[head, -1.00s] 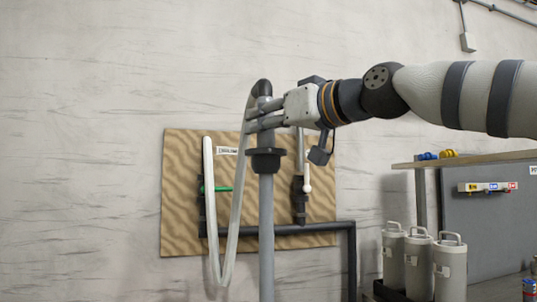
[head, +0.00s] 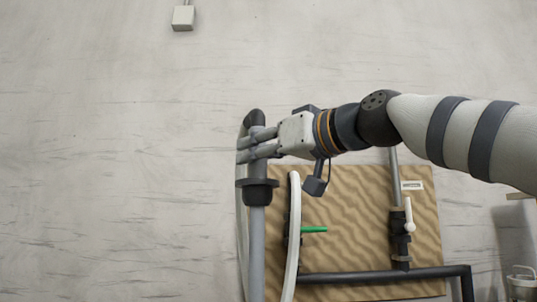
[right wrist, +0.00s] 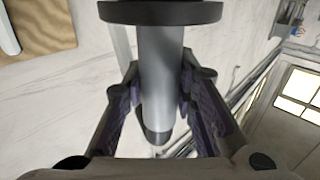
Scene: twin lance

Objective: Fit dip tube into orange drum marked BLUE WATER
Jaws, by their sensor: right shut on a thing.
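The dip tube (head: 257,240) is a long grey pipe with a black elbow at its top, a black collar (head: 257,190) and a pale hose hanging from it. My right gripper (head: 257,145) is shut on the dip tube between the elbow and the collar and holds it about upright. The right wrist view shows the grey tube (right wrist: 162,75) between both fingers, with the black collar (right wrist: 160,12) at the top of that picture. The tube's lower end is out of the head view. No orange drum is in view. My left gripper is not in view.
A sandy wood-grain board (head: 350,215) on the wall carries black piping (head: 385,274), a green-handled valve (head: 313,229) and a white-handled valve (head: 409,215). A pale canister (head: 522,285) shows at the lower right. The wall at left is bare.

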